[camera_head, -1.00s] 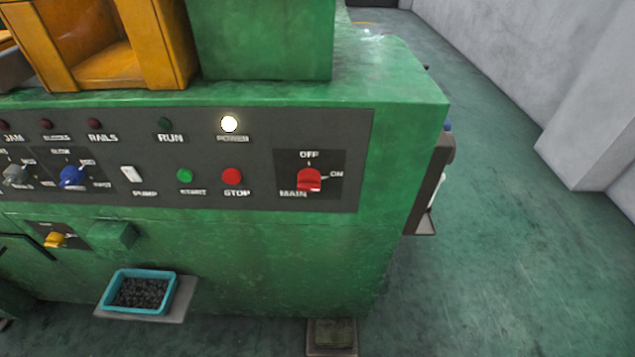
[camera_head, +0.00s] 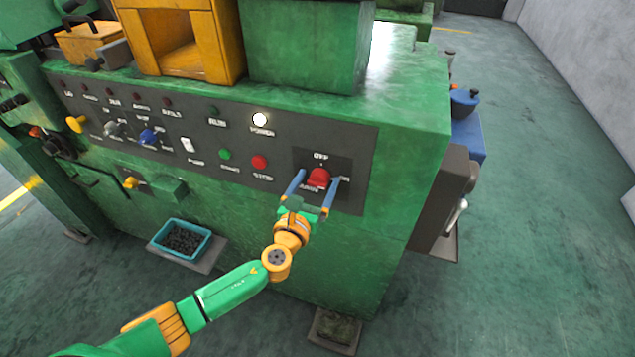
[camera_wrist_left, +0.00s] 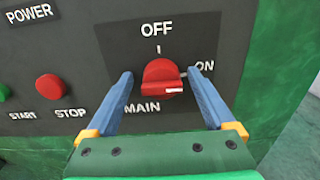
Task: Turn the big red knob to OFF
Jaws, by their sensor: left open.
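The big red knob (camera_head: 318,178) sits on the dark MAIN plate (camera_head: 338,163) at the right end of the control panel. In the left wrist view the knob (camera_wrist_left: 162,77) shows a white mark on its grip, on the side toward ON; OFF is printed above it. My left gripper (camera_head: 318,181) is open, with one blue finger on each side of the knob. In the left wrist view the fingers (camera_wrist_left: 164,76) stand apart from the knob with gaps on both sides. My right gripper is not in view.
The red STOP button (camera_head: 260,162) and green START button (camera_head: 225,154) are left of the knob. The POWER lamp (camera_head: 260,119) is lit white. A teal tray (camera_head: 157,241) of dark pieces is below the panel. Open floor lies to the right.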

